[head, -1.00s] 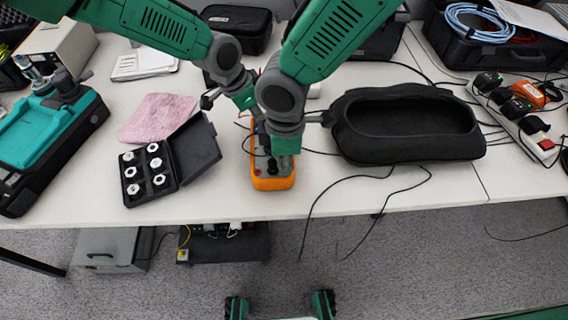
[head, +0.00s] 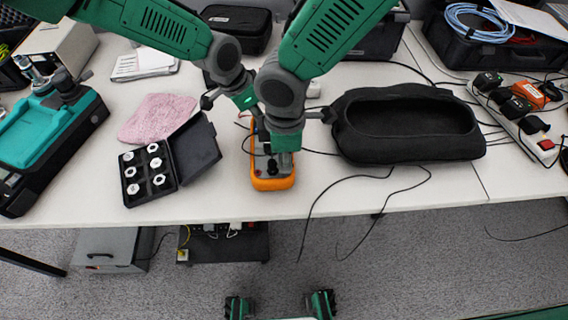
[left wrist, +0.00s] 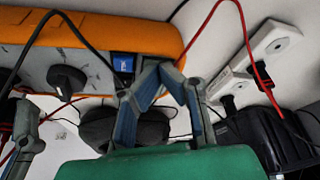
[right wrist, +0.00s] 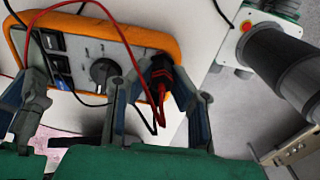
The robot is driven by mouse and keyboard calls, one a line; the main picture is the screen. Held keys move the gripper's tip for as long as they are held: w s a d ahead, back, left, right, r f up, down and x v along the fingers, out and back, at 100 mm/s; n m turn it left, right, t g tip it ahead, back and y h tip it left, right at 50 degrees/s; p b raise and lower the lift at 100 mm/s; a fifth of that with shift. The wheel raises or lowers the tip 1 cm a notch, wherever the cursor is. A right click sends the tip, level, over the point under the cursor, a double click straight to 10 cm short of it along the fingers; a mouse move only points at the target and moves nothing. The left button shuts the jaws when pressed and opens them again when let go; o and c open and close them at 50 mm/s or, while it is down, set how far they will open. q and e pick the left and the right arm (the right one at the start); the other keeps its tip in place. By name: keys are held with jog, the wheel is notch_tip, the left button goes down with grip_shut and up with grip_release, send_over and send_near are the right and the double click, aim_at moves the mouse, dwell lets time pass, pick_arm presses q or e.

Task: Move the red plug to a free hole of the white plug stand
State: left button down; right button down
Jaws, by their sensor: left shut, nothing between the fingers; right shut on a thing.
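The red plug (right wrist: 161,78) shows in the right wrist view at the right end of the orange-edged meter (right wrist: 75,20), its red cable running left over the panel. My right gripper (right wrist: 150,90) is shut on it; the fingers hide part of it, and I cannot tell whether it is still in its socket. In the head view the right gripper (head: 284,158) is over the front of the meter (head: 272,184). My left gripper (left wrist: 160,68) is shut and empty beside the meter.
An open black case (head: 408,125) stands right of the meter. A box of white nuts (head: 150,178) and a pink cloth (head: 158,117) lie left. Loose black cables (head: 365,178) hang over the front edge. A power strip (head: 545,150) is far right.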

pick_arm(q)
jog(key=shift+f, duration=0.1)
pick_arm(e)
jog(key=shift+r, duration=0.2)
jog(key=shift+r, duration=1.6)
pick_arm(q)
jog(key=shift+r, duration=0.6)
notch_tip(320, 180, up, 8)
